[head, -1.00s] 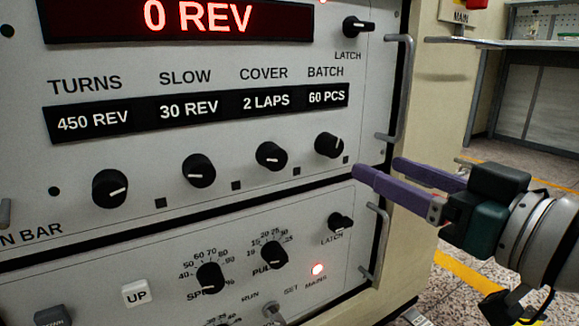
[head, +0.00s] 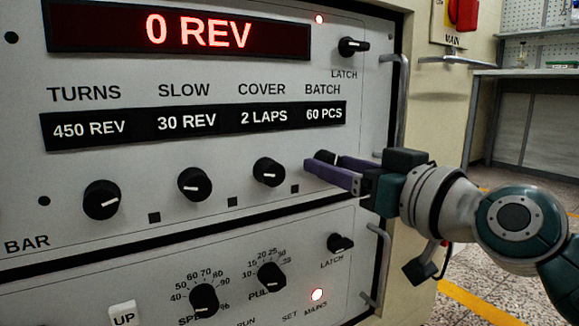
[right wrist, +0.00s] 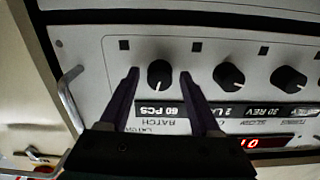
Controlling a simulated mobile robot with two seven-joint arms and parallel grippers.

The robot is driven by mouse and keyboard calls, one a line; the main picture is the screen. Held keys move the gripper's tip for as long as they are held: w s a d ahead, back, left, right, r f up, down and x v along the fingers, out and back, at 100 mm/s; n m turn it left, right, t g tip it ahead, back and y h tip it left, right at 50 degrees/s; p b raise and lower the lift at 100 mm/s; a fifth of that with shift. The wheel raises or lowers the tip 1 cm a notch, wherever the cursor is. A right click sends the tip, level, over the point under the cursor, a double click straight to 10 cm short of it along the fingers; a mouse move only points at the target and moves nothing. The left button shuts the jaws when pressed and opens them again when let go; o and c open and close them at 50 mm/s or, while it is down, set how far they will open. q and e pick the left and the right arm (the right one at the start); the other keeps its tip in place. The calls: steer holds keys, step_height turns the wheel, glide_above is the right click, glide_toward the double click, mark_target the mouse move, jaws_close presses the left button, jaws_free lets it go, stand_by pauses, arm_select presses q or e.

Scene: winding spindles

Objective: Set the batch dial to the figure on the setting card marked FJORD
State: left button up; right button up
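The black batch knob (right wrist: 159,73) sits on the grey panel and shows in the right wrist view. In the head view it is mostly hidden behind my right gripper (head: 323,162). My right gripper's purple fingers (right wrist: 158,77) are open, one on each side of the knob, with gaps between. Whether the tips touch the panel I cannot tell. The batch readout (head: 324,114) shows 60 PCS. No card marked FJORD is in view. My left gripper is not in view.
The turns knob (head: 102,200), slow knob (head: 194,184) and cover knob (head: 268,172) stand in a row to the left. A metal handle (head: 401,100) stands out at the panel's right edge. The red display (head: 198,31) reads 0 REV.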

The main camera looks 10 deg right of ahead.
jaws_close()
steer(key=shift+m, duration=0.4)
steer(key=m+p, duration=0.1)
steer(key=m, duration=0.3)
steer(key=shift+p, duration=0.3)
steer(key=m, duration=0.4)
steer(key=shift+p, duration=0.4)
steer(key=m, duration=0.3)
stand_by(0.3)
